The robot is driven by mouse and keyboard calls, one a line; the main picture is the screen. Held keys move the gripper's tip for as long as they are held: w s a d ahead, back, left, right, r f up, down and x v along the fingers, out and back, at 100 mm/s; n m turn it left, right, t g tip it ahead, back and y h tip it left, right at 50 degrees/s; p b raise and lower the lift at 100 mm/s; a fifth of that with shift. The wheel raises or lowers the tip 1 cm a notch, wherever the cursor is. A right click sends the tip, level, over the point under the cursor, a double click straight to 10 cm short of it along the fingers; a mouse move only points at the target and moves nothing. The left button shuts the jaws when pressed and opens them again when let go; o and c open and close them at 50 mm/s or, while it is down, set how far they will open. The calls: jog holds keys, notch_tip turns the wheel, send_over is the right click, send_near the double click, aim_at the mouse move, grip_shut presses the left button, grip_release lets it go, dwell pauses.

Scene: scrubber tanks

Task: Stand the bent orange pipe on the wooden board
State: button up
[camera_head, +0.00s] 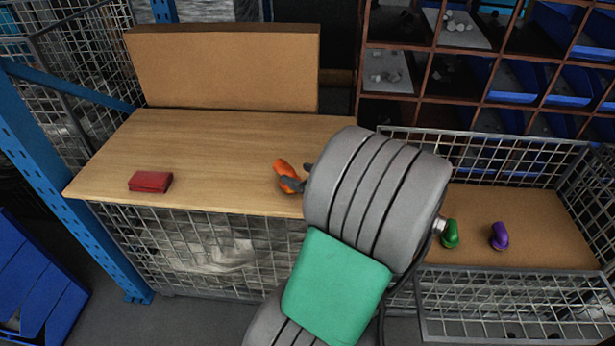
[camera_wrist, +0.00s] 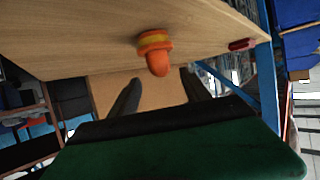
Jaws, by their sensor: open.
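The bent orange pipe (camera_head: 284,166) is at the front right of the wooden board (camera_head: 215,150). In the wrist view the pipe (camera_wrist: 155,58) shows a yellow band and a rounded end, against the board (camera_wrist: 90,35). I cannot tell whether it stands or leans, or whether it touches the board. My gripper (camera_head: 295,176) is open close beside the pipe, and a dark finger covers part of it in the head view. In the wrist view the pipe's rounded end lies in the gap between the fingertips of my gripper (camera_wrist: 160,77), with no finger closed on it.
A red block (camera_head: 150,181) lies at the board's front left. A large brown box (camera_head: 225,65) stands along the back. Green (camera_head: 451,235) and purple (camera_head: 500,236) pieces sit in the wire basket (camera_head: 500,290) at right. The board's middle is clear.

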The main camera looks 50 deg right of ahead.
jog(key=d+v, duration=0.1)
jog(key=v, duration=0.3)
jog(key=w+a+f+n+g+y, duration=0.1)
jog(key=w+a+f+g+y, duration=0.15)
jog(key=a, duration=0.75)
jog(key=w+a+f+n+g+y, duration=0.2)
jog(key=a+f+g, duration=0.15)
jog(key=a, duration=0.55)
jog(key=s+a+r+g+h, duration=0.1)
jog(key=s+a+g, duration=0.1)
jog(key=a, duration=0.4)
jog(key=s+a+r+m+g+h, duration=0.1)
jog(key=s+a+g, duration=0.2)
jog(key=s+a, duration=0.2)
jog(key=shift+a+h, duration=0.35)
jog(key=shift+a, duration=0.1)
jog(key=shift+m, duration=0.3)
